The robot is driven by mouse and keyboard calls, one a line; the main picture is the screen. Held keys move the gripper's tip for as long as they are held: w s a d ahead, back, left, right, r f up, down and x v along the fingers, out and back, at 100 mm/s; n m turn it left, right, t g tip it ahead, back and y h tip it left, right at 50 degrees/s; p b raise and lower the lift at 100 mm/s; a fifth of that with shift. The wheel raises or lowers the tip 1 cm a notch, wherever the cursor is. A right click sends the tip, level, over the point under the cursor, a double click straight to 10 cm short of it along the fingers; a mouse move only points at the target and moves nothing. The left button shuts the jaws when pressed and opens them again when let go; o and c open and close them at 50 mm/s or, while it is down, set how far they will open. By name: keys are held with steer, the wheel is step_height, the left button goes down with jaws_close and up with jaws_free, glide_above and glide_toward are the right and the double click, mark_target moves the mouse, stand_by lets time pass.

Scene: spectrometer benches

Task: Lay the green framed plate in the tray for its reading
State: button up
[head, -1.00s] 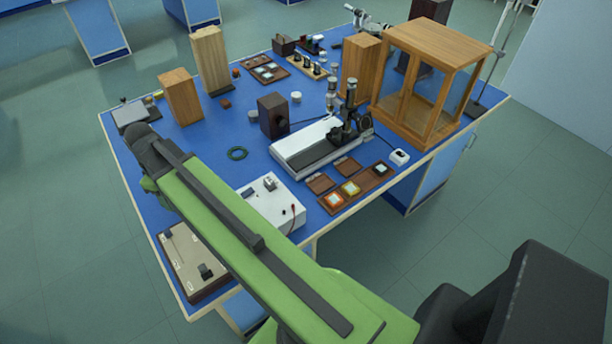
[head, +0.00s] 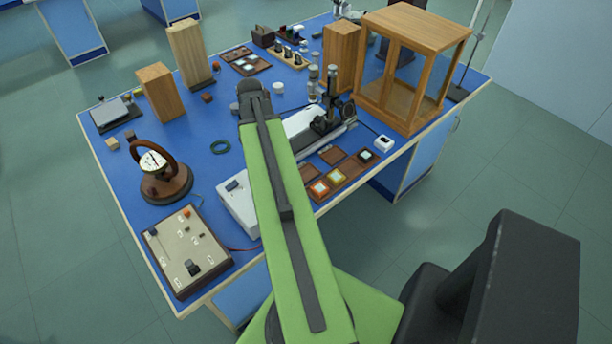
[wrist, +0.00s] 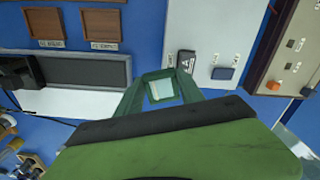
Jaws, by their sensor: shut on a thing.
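In the wrist view my gripper (wrist: 162,84) is shut on the green framed plate (wrist: 161,91), a small green frame around a pale square, held above the bench. Two flat brown trays with small labels, a left one (wrist: 45,23) and a right one (wrist: 100,25), lie at the upper left; the plate is apart from both. I cannot read the labels surely. The same trays show in the head view, a nearer one (head: 311,171) and a farther one (head: 333,155). There my arm hides the jaws and the plate.
A brown rack (head: 350,176) at the bench's front edge holds an orange framed plate (head: 320,188) and a yellow one (head: 337,180). A black stand instrument (head: 328,115), a white box (head: 236,200) and a wooden glazed case (head: 412,70) stand nearby.

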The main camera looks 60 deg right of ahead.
steer(key=s+d+m, duration=0.1)
steer(key=s+d, duration=0.3)
steer(key=s, duration=0.4)
steer(key=s+d+f+m, duration=0.1)
steer(key=s+d, duration=0.4)
steer(key=s, duration=0.2)
steer(key=s+d+m, duration=0.1)
steer(key=s+d, duration=0.3)
steer(key=s, duration=0.4)
steer(key=b, duration=0.8)
glide_above(308, 175)
steer(key=s, duration=0.1)
step_height(308, 175, down, 7)
steer(key=shift+f, duration=0.1)
steer(key=shift+w, duration=0.45)
step_height(308, 175, down, 4)
steer(key=b, duration=0.4)
steer(key=shift+f, duration=0.25)
steer(key=o, duration=1.3)
steer(key=shift+r, duration=0.1)
steer(key=shift+o, duration=0.2)
step_height(308, 175, up, 12)
steer(key=p, duration=1.2)
steer(key=shift+r, duration=0.25)
steer(key=shift+f, duration=0.1)
